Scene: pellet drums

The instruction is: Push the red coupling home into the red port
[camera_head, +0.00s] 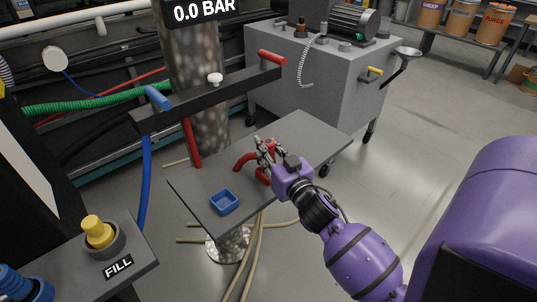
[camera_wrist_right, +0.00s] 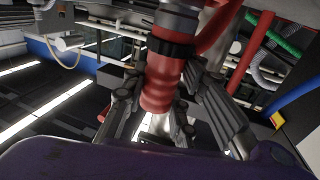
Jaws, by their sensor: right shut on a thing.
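My right gripper (camera_head: 266,152) is shut on the red coupling (camera_head: 263,175), over the grey table top. In the right wrist view the red coupling (camera_wrist_right: 162,80), with a black ring, sits between the fingers of the right gripper (camera_wrist_right: 155,110). Most of it is hidden by the gripper in the head view. The red port (camera_head: 271,58) is at the right end of a dark bar, up and behind the gripper, well apart from the coupling. My left gripper is not in view.
The dark bar (camera_head: 215,96) crosses a speckled column and carries a blue fitting (camera_head: 157,97) at its left end. A blue tray (camera_head: 224,202) is on the table (camera_head: 310,138). A grey cabinet (camera_head: 315,85) stands behind. A yellow FILL button (camera_head: 97,230) is at lower left.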

